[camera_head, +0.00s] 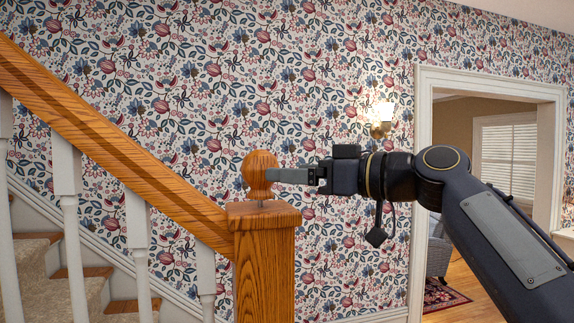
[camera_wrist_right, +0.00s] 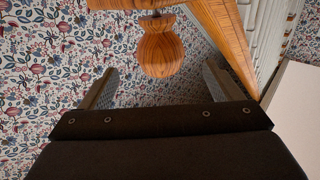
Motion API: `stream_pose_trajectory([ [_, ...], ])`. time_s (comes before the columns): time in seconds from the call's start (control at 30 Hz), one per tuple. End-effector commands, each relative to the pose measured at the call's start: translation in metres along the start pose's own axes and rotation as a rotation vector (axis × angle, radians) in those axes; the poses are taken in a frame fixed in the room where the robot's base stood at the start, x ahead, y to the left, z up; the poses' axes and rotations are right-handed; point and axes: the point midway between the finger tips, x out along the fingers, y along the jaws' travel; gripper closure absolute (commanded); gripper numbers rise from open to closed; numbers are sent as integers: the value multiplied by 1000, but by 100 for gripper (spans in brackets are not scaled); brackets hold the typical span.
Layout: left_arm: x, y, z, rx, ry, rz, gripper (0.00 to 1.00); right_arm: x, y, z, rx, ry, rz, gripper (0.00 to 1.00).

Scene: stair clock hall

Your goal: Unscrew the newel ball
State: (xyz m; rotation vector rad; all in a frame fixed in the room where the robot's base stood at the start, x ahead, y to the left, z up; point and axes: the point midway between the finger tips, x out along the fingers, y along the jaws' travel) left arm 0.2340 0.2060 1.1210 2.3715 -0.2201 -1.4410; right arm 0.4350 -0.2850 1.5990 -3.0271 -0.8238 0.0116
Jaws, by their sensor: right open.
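The newel ball (camera_head: 260,170) is a round orange-brown wooden ball with a short neck, above the flat cap of the newel post (camera_head: 264,265). A thin metal stud shows in a small gap between ball and cap. My right gripper (camera_head: 274,176) comes in level from the right, its fingertips at the ball's right side. In the right wrist view the open jaws (camera_wrist_right: 160,66) have one finger either side of the ball (camera_wrist_right: 160,52), which sits around the fingertip line; I see a gap on each side and no contact. My left gripper is not in view.
A wooden handrail (camera_head: 120,140) slopes down from upper left to the post, above white balusters (camera_head: 138,240) and carpeted stairs. A papered wall stands behind, with a lit sconce (camera_head: 381,118). A white-framed doorway (camera_head: 424,110) opens at the right. Space above the ball is clear.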

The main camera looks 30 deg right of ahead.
Motion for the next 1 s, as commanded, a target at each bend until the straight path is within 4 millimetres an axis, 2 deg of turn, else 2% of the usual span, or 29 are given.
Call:
stream_pose_trajectory([
  [0.17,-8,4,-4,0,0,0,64,16,1,-6,-6,6,-4,15],
  [0.4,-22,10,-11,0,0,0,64,53,0,-7,-4,5,-3,15],
  [0.53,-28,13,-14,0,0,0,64,68,1,-6,-5,6,-1,15],
  [0.7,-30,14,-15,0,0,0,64,77,1,-4,-6,7,0,15],
  [0.93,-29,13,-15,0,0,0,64,77,1,-4,-6,7,0,15],
  [1.0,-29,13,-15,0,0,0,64,77,1,-4,-6,7,0,21],
])
